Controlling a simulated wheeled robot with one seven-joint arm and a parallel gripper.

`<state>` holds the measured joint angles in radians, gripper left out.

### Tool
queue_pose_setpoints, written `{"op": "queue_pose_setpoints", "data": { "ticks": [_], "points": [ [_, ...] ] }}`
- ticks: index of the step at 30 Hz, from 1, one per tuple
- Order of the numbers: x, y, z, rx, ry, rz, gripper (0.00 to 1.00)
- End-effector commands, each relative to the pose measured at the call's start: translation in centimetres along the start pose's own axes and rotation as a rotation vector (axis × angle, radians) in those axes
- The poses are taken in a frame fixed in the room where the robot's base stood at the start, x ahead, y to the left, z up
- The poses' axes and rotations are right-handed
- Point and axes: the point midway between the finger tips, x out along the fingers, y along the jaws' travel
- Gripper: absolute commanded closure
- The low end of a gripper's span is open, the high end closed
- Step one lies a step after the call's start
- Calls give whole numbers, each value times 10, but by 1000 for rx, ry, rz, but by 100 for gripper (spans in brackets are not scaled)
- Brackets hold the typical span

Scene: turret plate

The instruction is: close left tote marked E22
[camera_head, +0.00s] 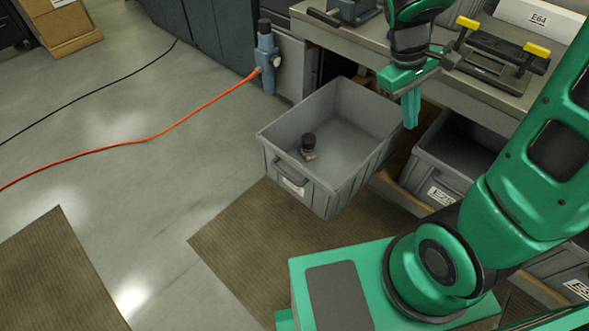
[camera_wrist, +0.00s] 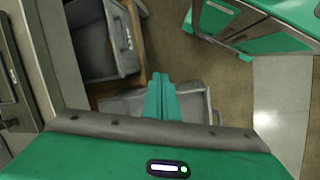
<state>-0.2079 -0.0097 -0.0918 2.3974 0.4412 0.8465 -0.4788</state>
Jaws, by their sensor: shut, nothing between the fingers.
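The left tote (camera_head: 330,190) is a grey open bin pulled out from under the bench, with a handle slot on its front wall. A dark knob-like object (camera_head: 309,147) lies inside it. I cannot read its label in these frames. My gripper (camera_head: 411,110) is shut and empty, pointing down by the tote's right rear side at the bench edge. In the wrist view my shut fingers (camera_wrist: 161,96) show in front of part of a grey tote (camera_wrist: 195,104). I cannot tell whether they touch it.
A second grey tote (camera_head: 447,165) sits under the bench to the right. The bench top (camera_head: 350,42) carries a fixture with yellow ends (camera_head: 500,55). An orange cable (camera_head: 150,138) runs over the floor at left.

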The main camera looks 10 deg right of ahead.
Motion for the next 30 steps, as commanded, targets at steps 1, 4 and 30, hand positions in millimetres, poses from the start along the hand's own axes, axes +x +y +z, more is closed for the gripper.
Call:
{"op": "queue_pose_setpoints", "data": {
  "ticks": [1, 4, 30],
  "points": [
    [3, -12, -18, -92, -9, 35, 100],
    [8, -33, -50, -262, -19, 103, 100],
    [103, -338, -172, -1651, -175, 728, 100]
  ]
}}
